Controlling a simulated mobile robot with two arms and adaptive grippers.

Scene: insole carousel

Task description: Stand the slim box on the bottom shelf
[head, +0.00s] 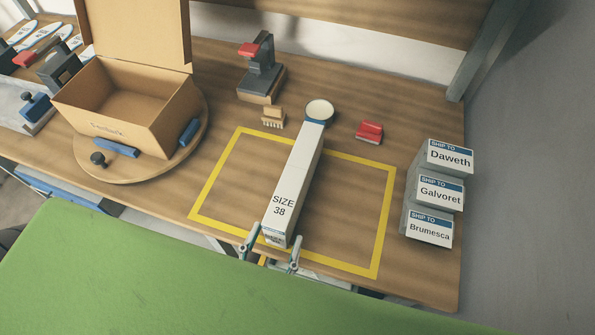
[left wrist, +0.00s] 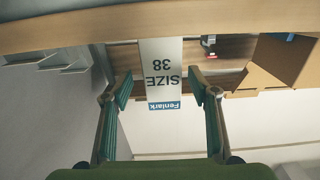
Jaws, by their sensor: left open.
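The slim box (head: 294,185) is long and white, marked "SIZE 38". My left gripper (head: 276,234) is open, with one finger on each side of that near end. In the left wrist view the box's marked end (left wrist: 160,70) shows between the two spread fingers (left wrist: 160,90), with a gap on each side. I cannot make out the bottom shelf in these views. My right gripper is not in view.
A white-topped round item (head: 319,109) stands at the box's far end. A red item (head: 369,131), a brush (head: 273,117) and a red-and-grey tool (head: 261,68) stand nearby. An open carton (head: 120,100) sits on a turntable at left. "SHIP TO" boxes (head: 437,190) stand at right.

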